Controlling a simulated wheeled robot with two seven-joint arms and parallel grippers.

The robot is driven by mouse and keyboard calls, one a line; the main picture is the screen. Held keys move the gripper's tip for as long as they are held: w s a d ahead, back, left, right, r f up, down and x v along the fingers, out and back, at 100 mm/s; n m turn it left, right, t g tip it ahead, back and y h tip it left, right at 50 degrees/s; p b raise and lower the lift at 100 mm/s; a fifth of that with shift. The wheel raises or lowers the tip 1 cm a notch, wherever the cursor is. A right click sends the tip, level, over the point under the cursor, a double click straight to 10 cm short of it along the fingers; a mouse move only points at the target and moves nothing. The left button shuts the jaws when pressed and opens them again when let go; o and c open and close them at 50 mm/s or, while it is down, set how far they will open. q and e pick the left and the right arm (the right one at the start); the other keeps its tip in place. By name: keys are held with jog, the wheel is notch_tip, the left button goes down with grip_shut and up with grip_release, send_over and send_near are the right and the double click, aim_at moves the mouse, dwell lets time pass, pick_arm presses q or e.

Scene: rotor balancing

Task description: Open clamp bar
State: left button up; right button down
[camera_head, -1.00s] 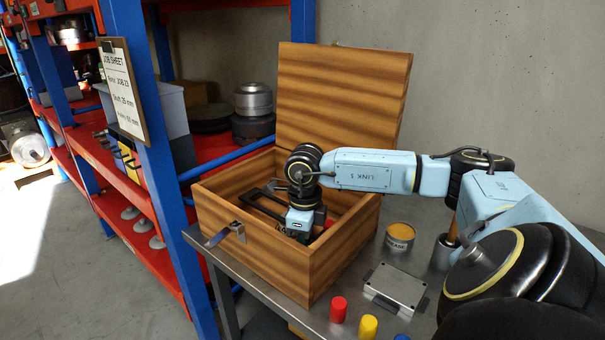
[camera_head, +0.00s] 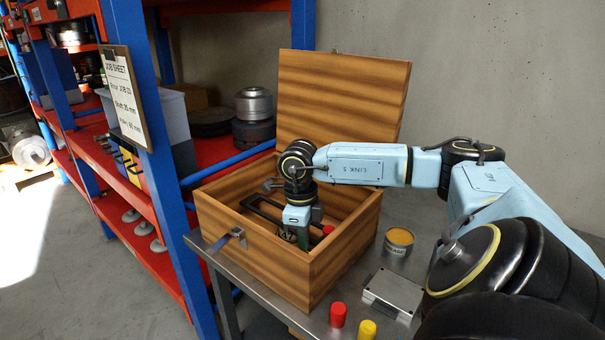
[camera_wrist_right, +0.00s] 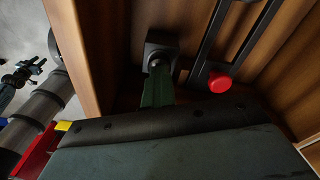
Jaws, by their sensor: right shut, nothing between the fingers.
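A black clamp bar (camera_head: 262,212) lies in the open wooden box (camera_head: 262,255); its dark rails also show in the right wrist view (camera_wrist_right: 238,32). A red knob (camera_wrist_right: 219,82) sits beside the rails in that view, and it shows at the box's right in the head view (camera_head: 328,230). My right gripper (camera_head: 303,238) points down inside the box, shut and empty. In the wrist view its dark green fingers (camera_wrist_right: 157,75) end close to a dark square block (camera_wrist_right: 161,50); I cannot tell whether they touch it. My left gripper is out of view.
The box lid (camera_head: 340,95) stands open at the back. A metal latch (camera_head: 236,236) projects at the front. A grease tin (camera_head: 398,241), a grey case (camera_head: 391,293) and red (camera_head: 338,314) and yellow (camera_head: 367,329) cylinders stand on the bench. A blue-and-red shelf (camera_head: 150,130) flanks the left.

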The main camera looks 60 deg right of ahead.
jog(key=shift+f, duration=0.15)
dwell(0.6)
jog(key=c, duration=2.1)
grip_release()
jog(key=shift+c, duration=0.2)
jog(key=o, duration=1)
jog(key=shift+o, duration=0.2)
notch_tip(320, 180, up, 13)
jog(key=p, duration=0.1)
jog(key=shift+w, duration=0.4)
